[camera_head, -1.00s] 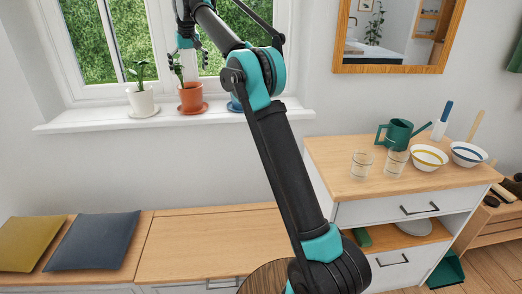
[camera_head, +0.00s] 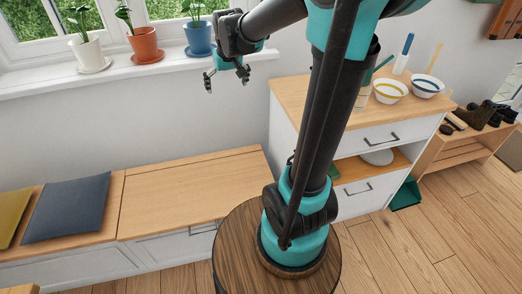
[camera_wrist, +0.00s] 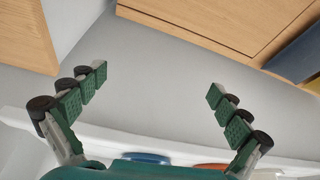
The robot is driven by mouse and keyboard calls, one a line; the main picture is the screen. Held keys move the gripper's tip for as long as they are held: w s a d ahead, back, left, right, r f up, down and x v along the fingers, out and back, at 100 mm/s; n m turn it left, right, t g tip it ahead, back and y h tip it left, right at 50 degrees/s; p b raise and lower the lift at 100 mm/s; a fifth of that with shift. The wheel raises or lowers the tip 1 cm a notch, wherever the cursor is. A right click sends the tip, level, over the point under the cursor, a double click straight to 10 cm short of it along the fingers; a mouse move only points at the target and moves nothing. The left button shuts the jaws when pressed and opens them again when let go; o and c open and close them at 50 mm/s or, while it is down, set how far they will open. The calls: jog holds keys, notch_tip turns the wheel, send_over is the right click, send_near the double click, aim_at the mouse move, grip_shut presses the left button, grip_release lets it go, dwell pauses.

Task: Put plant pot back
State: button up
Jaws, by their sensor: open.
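Three potted plants stand upright on the windowsill (camera_head: 28,86) in the head view: a white pot (camera_head: 88,54), a terracotta pot (camera_head: 144,45) and a blue pot (camera_head: 199,38), each on a saucer. My gripper (camera_head: 227,84) is open and empty, its fingers pointing down in front of and below the sill, to the right of the blue pot and apart from it. In the wrist view, nothing is between the spread fingers (camera_wrist: 158,86). A blue saucer edge (camera_wrist: 145,158) and an orange one (camera_wrist: 210,166) show at the bottom edge.
A wooden bench (camera_head: 180,200) with a dark cushion (camera_head: 68,207) runs below the sill. A cabinet (camera_head: 285,95) with two bowls stands at the right, partly behind my arm. Wall space between sill and bench is clear.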

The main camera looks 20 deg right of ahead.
jog(key=s+d+f, duration=0.2)
jog(key=s+f, duration=0.5)
jog(key=s, duration=0.4)
jog(key=s+d+f+m, duration=0.1)
jog(key=s+d+f, duration=0.2)
jog(key=s+f, duration=0.4)
jog(key=s, duration=0.3)
jog(key=shift+s+d+f, duration=0.15)
jog(key=shift+s+d, duration=0.2)
jog(key=shift+s, duration=0.05)
